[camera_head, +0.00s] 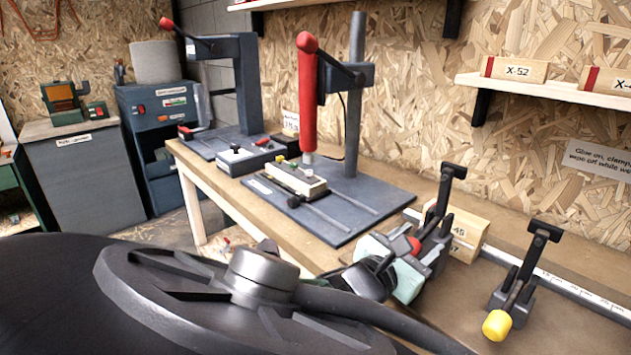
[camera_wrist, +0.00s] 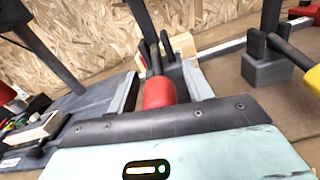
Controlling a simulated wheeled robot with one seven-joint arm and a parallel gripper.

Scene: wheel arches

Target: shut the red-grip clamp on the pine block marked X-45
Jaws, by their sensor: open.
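The red-grip clamp (camera_head: 443,205) stands on the bench in the head view, its black arm raised upright and its red grip (camera_head: 413,244) low, towards me. The pine block (camera_head: 467,229) sits right behind the clamp; only part of its label, ending in "45", shows. In the wrist view the block is a pale piece (camera_wrist: 183,45) behind the clamp. My gripper (camera_head: 420,258) is open at the clamp. In the wrist view its two fingers (camera_wrist: 160,84) stand on either side of the red grip (camera_wrist: 158,93), with gaps showing; contact cannot be told.
A yellow-grip clamp (camera_head: 516,282) stands to the right, its arm also raised. A metal rail (camera_head: 570,285) runs along the bench behind. A press with a red handle (camera_head: 308,100) stands left on a grey base plate. A shelf (camera_head: 560,92) above holds labelled blocks, including X-52 (camera_head: 516,70).

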